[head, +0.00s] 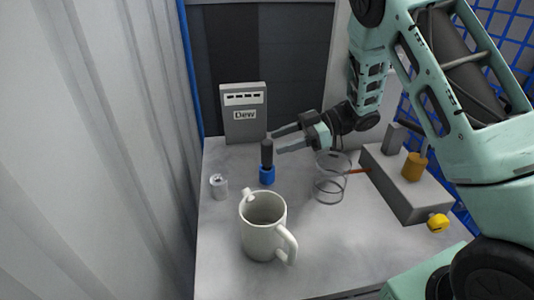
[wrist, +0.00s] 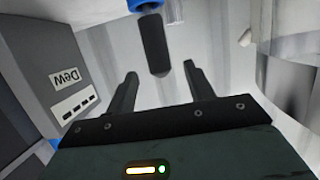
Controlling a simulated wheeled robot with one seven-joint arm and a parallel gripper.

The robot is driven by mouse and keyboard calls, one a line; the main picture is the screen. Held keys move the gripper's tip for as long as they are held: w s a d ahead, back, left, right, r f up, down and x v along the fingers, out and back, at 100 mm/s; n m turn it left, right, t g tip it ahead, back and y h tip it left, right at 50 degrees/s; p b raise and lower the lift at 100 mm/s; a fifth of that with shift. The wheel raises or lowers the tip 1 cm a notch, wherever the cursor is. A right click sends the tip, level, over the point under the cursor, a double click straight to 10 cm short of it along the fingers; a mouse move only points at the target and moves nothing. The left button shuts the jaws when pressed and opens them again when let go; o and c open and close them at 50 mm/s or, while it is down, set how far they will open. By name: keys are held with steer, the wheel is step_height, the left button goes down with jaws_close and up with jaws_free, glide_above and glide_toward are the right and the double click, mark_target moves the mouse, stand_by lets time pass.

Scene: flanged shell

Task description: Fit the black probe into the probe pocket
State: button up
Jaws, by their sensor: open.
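The black probe (head: 267,152) stands upright in a blue holder (head: 267,175) on the table in the head view. It also shows in the wrist view (wrist: 154,45), with its free end between and just beyond my fingertips. My gripper (head: 274,137) is open and level, its fingers reaching left toward the top of the probe. In the wrist view my two fingers (wrist: 161,72) are apart with nothing held between them. A grey box labelled "Dew" (head: 243,127) stands behind the probe. I cannot make out which opening is the probe pocket.
A white mug (head: 263,238) stands in front of the probe. A small white cylinder (head: 219,187) is to its left and a clear glass (head: 330,184) to its right. The front table is mostly clear.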

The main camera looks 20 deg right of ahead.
mark_target(267, 145)
steer(key=x, duration=0.4)
steer(key=shift+w+a+f, duration=0.15)
steer(key=shift+a, duration=0.2)
steer(key=c, duration=1.1)
steer(key=r, duration=0.3)
steer(key=r+p, duration=0.1)
steer(key=r, duration=0.3)
steer(key=r+p, duration=0.1)
steer(key=r, duration=0.2)
steer(key=shift+a+r, duration=0.15)
steer(key=shift+a, duration=0.25)
steer(key=s+a+r+p, duration=0.1)
steer(key=a+p, duration=0.9)
steer(key=a, duration=0.2)
steer(key=shift+s+a+r+p, duration=0.25)
steer(key=shift+a+r+p, duration=0.05)
steer(key=shift+a, duration=0.05)
